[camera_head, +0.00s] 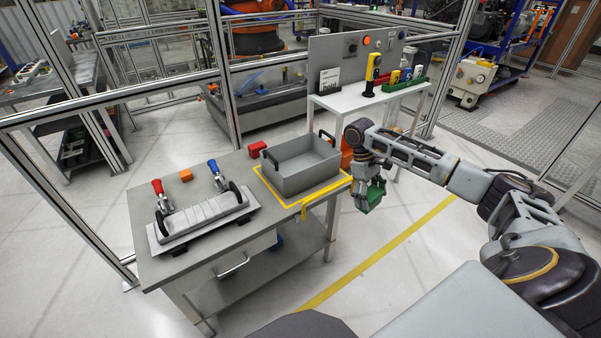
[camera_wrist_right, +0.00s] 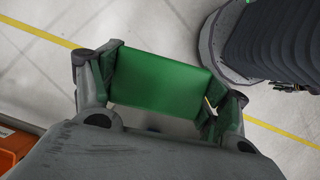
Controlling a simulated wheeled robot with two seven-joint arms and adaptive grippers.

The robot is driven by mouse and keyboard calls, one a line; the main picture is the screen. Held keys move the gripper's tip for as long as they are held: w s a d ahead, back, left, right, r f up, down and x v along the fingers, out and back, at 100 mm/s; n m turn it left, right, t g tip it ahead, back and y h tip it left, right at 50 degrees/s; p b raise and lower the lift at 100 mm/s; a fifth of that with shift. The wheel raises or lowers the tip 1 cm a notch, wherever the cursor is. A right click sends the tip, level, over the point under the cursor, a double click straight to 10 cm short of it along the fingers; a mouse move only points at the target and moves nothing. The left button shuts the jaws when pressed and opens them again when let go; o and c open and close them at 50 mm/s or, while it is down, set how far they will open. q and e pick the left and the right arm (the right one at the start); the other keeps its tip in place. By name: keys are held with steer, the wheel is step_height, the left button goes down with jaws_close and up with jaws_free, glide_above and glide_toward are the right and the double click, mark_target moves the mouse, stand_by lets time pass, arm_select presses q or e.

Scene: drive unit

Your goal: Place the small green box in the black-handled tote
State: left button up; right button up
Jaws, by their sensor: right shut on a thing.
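The small green box (camera_head: 375,194) is held in my right gripper (camera_head: 367,196), in the air to the right of the table. In the right wrist view the green box (camera_wrist_right: 160,82) sits between the two fingers of the right gripper (camera_wrist_right: 160,95), with the floor behind it. The black-handled tote (camera_head: 300,168) is a grey open bin with a black handle at each end. It stands on the table inside a yellow outline, to the left of my right gripper, and its visible inside looks empty. My left gripper does not show.
The grey table (camera_head: 160,268) also bears a fixture with red and blue clamps (camera_head: 200,215), an orange block (camera_head: 186,175) and a red block (camera_head: 257,149). A white stand (camera_head: 350,98) with a panel and a green bin is behind. Floor is open right of the table.

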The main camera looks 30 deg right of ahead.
steer(key=shift+w+r+n+h, duration=0.5)
steer(key=shift+w+r+n, duration=0.3)
steer(key=shift+n, duration=0.5)
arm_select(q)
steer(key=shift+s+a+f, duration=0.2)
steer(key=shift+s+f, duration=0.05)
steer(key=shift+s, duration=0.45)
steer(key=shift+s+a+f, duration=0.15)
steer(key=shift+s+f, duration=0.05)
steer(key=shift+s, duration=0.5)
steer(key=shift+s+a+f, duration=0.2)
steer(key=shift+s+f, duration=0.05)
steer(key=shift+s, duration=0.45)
arm_select(e)
steer(key=w+a+r+n+t, duration=0.1)
steer(key=w+a+n+t, duration=0.1)
steer(key=n, duration=0.8)
steer(key=w+a+r+n+t+y, duration=0.1)
steer(key=w+n+t, duration=0.3)
steer(key=n, duration=0.6)
steer(key=w+a+r+n+t+y, duration=0.1)
steer(key=w+a+r+n+t, duration=0.1)
steer(key=n, duration=0.8)
steer(key=shift+w+a+r+n+t, duration=0.3)
steer(key=shift+w+r+n+t, duration=0.15)
steer(key=shift+w, duration=0.2)
steer(key=shift+n, duration=0.45)
